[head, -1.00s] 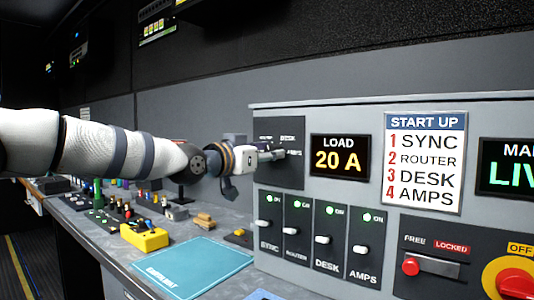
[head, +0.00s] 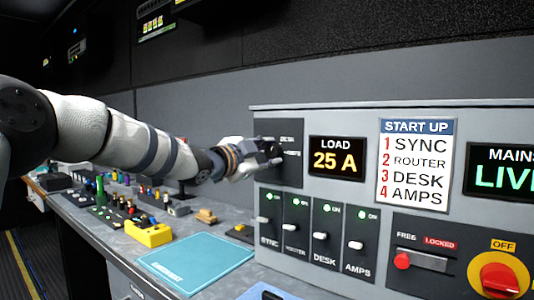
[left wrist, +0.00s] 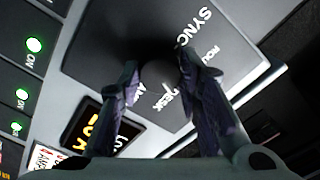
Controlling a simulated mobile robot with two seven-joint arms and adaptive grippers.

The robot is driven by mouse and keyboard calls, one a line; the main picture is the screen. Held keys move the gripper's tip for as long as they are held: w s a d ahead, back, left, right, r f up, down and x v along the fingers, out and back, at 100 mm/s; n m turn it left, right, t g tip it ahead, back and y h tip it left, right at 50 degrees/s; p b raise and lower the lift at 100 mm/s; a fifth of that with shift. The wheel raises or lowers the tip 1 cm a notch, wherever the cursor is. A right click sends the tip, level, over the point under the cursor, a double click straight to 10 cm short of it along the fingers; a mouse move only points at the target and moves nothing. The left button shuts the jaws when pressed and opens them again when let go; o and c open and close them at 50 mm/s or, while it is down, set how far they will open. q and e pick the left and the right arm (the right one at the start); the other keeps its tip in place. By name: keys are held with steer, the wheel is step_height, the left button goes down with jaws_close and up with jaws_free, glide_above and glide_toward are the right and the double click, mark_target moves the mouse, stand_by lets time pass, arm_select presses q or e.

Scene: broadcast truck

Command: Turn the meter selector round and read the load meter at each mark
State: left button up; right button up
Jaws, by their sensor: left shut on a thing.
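The meter selector is a dark round knob (left wrist: 157,78) on a dark plate (head: 292,178) at the panel's upper left. Labels SYNC, ROUTER, DESK and AMPS run round it, partly covered. My left gripper (head: 272,152) is shut on the knob, with one finger on either side of it in the left wrist view (left wrist: 158,85). A white line on the knob appears to point towards DESK. The load meter (head: 337,157) reads 25 A in yellow; it shows cut off in the left wrist view (left wrist: 95,125). My right gripper is not in view.
A START UP card (head: 415,163) lists SYNC, ROUTER, DESK, AMPS. The switches (head: 318,236) below the selector have green ON lights. A red FREE/LOCKED slider (head: 402,260) and red rotary switch (head: 499,279) sit lower right. A teal mat (head: 195,264) and yellow box (head: 147,234) lie on the desk.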

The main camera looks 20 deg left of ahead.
arm_select(q)
steer(key=shift+m, duration=0.6)
steer(key=o, duration=1.1)
steer(key=shift+a, duration=0.1)
steer(key=shift+o, duration=0.2)
steer(key=v, duration=1.2)
